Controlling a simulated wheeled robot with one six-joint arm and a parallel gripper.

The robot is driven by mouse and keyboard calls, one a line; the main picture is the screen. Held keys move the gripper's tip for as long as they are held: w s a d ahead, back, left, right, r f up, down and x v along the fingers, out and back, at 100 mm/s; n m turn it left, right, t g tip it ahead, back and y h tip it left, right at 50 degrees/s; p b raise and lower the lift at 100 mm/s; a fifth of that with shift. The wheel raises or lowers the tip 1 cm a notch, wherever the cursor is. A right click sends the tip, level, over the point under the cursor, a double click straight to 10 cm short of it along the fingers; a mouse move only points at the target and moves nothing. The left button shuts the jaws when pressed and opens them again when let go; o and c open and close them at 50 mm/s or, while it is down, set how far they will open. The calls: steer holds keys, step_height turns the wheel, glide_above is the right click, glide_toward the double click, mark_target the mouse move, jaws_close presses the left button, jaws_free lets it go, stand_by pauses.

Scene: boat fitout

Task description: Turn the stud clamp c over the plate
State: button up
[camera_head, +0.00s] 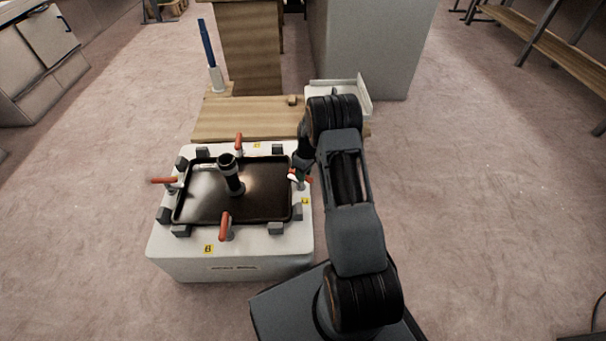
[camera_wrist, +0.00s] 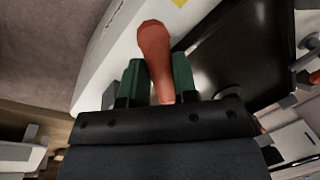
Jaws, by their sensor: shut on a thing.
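My gripper (camera_head: 299,177) is at the clamp on the right side of the white box in the head view. In the wrist view, its green fingers (camera_wrist: 161,80) are shut on the red handle of stud clamp c (camera_wrist: 154,48). This clamp (camera_head: 306,179) is mostly hidden by my gripper in the head view, and its label is too small to read. The black plate (camera_head: 203,205) lies flat on the box. In the wrist view the plate (camera_wrist: 240,45) is to the right of the held handle. I cannot tell whether the clamp's arm lies over the plate.
Other red-handled clamps stand at the back (camera_head: 239,142), left (camera_head: 163,181) and front (camera_head: 225,228) of the white box (camera_head: 180,259). A black upright cylinder (camera_head: 231,173) stands on the plate. Grey blocks surround the plate. A wooden bench (camera_head: 240,122) is behind.

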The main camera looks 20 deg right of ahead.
steer(key=n, duration=0.3)
steer(key=shift+n+g, duration=0.3)
steer(key=shift+w+n+h+p, duration=0.15)
steer(key=shift+n+h+p, duration=0.2)
steer(key=shift+n, duration=1.45)
steer(key=o, duration=0.9)
steer(key=r+p, duration=0.1)
steer(key=r, duration=0.3)
steer(key=w+r+p, duration=0.1)
steer(key=r+p, duration=0.1)
steer(key=r, duration=0.3)
steer(key=w+d+r+p, duration=0.1)
steer(key=r, duration=0.3)
steer(key=shift+w+r, duration=0.25)
